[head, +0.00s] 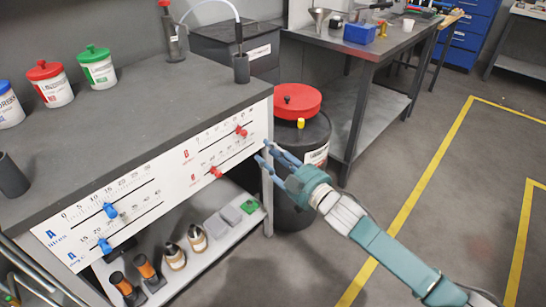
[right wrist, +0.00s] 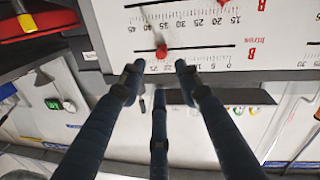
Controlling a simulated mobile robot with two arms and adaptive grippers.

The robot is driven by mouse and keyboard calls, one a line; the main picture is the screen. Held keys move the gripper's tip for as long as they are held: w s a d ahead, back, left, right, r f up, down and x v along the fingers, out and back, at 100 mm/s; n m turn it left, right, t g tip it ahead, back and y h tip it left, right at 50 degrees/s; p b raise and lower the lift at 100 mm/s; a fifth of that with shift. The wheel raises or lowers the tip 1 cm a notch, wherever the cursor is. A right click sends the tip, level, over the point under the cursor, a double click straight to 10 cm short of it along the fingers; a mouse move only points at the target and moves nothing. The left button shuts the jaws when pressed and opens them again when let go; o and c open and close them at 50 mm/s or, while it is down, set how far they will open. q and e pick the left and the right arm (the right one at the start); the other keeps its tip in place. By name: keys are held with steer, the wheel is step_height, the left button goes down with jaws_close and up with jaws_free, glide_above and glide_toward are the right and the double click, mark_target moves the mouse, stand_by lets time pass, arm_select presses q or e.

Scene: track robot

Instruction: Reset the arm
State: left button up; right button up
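A white panel (head: 155,192) with printed scales and slots runs along the front of the grey bench. Its A part has two blue sliders, an upper one (head: 110,210) and a lower one (head: 104,245). Its B part has two red sliders, an upper one (head: 241,131) and a lower one (head: 215,172). My right gripper (head: 264,152) is beside the panel's right end. In the right wrist view its dark fingers (right wrist: 158,76) are spread, with a red slider (right wrist: 161,50) seen beyond the gap. Contact is not visible. My left gripper is not in view.
Jars with blue, red (head: 45,70) and green lids stand on the bench (head: 150,110). A dark barrel (head: 318,135) with a red lid (head: 290,100) stands close behind my right gripper. The shelf below holds several small items. The floor at right is clear.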

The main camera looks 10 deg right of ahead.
steer(key=shift+s+d, duration=0.3)
steer(key=shift+s, duration=0.35)
steer(key=shift+f, duration=0.1)
